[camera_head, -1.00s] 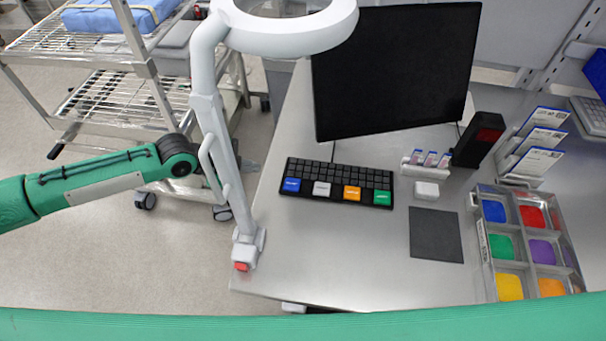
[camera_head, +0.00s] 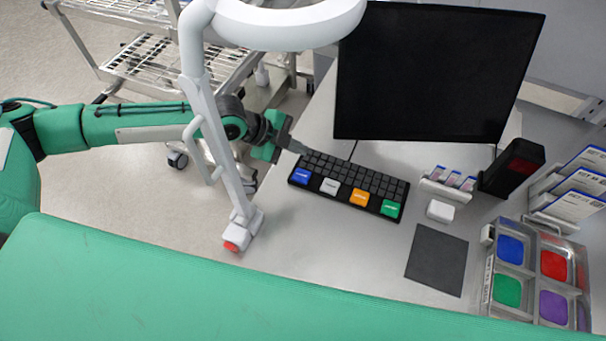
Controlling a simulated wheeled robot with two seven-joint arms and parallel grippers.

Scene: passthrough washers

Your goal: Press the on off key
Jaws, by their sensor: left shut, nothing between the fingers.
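A red key (camera_head: 232,246) sits on the front of the white magnifier lamp's base (camera_head: 245,225), at the table's left edge; its label cannot be read. My left gripper (camera_head: 298,147) reaches in from the left behind the lamp post. It is shut and empty, with its tip by the back left corner of the black keyboard (camera_head: 340,176). The tip is well behind the red key and apart from it; whether it touches the keyboard cannot be told. The keyboard has blue, white, orange and green large keys along its front. My right gripper is not in view.
The lamp post (camera_head: 215,140) crosses in front of my left arm, under a ring head (camera_head: 290,35). A monitor (camera_head: 430,75) stands behind the keyboard. A dark mat (camera_head: 437,260) and a compartment tray (camera_head: 489,275) lie to the right. The table between lamp base and mat is clear.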

